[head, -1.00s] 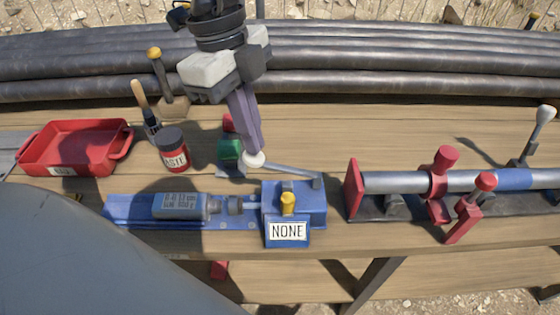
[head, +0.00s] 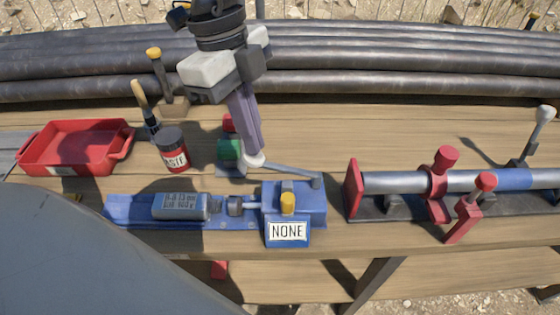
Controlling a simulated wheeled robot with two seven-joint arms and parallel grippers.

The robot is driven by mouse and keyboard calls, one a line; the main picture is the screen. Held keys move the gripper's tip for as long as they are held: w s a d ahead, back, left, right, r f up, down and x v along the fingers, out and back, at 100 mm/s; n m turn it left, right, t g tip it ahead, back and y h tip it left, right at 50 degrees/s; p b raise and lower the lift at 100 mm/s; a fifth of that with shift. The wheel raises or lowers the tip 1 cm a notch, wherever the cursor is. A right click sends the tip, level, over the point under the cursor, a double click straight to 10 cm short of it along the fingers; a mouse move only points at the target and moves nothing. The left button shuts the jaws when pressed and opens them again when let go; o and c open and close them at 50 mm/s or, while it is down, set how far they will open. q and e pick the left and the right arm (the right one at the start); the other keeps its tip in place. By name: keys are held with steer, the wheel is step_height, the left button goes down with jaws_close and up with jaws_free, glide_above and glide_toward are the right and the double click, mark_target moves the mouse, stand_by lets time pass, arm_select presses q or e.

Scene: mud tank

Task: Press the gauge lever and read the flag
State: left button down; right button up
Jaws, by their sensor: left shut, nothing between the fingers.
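The blue gauge (head: 318,205) stands near the front edge of the bench. A plate on its front, the flag (head: 288,231), reads NONE, with a yellow knob (head: 288,203) above it. The gauge's grey lever (head: 290,171) runs left from the gauge to a pale knob (head: 253,161). My left gripper (head: 248,150) comes down from above, shut and empty, with its fingertips at the pale knob and seemingly touching it. A grey labelled block (head: 180,206) lies on the blue rail left of the gauge. My right gripper is not in view.
A red tray (head: 70,168) and a paste jar (head: 172,150) stand to the left. A green block (head: 229,150) sits close behind my fingers. A red clamp (head: 438,180) holding a pipe stands to the right. Long dark pipes lie behind.

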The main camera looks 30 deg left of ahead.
mark_target(254, 157)
arm_select(q)
steer(key=shift+f+b, duration=0.6)
steer(key=shift+b, duration=0.05)
steer(key=shift+f+b, duration=0.35)
steer(key=shift+b, duration=0.05)
steer(key=shift+f+b, duration=0.5)
steer(key=shift+b, duration=0.1)
steer(key=shift+f+b, duration=0.65)
steer(key=shift+b, duration=0.1)
steer(key=shift+f+b, duration=0.55)
steer(key=shift+b, duration=0.1)
steer(key=shift+r, duration=0.1)
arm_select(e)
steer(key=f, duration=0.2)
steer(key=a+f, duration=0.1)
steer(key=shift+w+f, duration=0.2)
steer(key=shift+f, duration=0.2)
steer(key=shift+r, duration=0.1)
